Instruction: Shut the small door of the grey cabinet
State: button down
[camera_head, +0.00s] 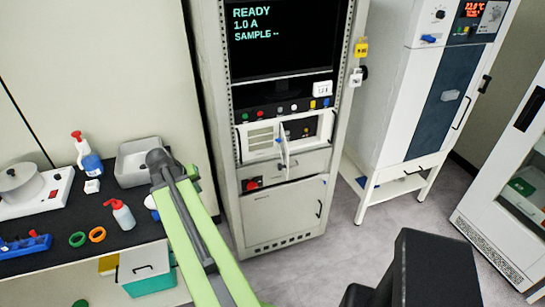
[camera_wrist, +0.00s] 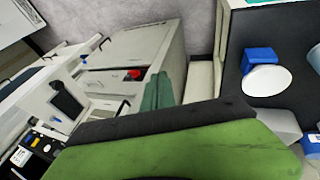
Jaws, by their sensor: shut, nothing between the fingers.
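The grey cabinet (camera_head: 231,160) stands in the middle of the head view. Its small door (camera_head: 284,147) is open and sticks out from the front, beside a recess with a dark panel (camera_head: 303,129). In the head view my arm reaches up left of the cabinet, apart from the small door.
A dark bench (camera_head: 62,245) at the left holds bottles, a grey bin (camera_head: 135,175) and rings. A red knob (camera_head: 252,185) sits below the small door. A white oven (camera_head: 405,110) stands to the right. Grey floor (camera_head: 345,225) is free in front of the cabinet.

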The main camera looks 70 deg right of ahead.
jog(key=s+d+r+m+g+h+p, duration=0.2)
jog(key=s+d+r+m, duration=0.3)
jog(key=s+d, duration=1)
jog(key=s+d+f+n+b, duration=0.1)
jog(key=s+d+f+b, duration=0.5)
jog(key=d+b, duration=0.1)
jog(key=shift+d+f+b, duration=0.15)
jog(key=shift+f+b, duration=0.1)
jog(key=shift+b, duration=0.05)
jog(key=shift+s, duration=0.1)
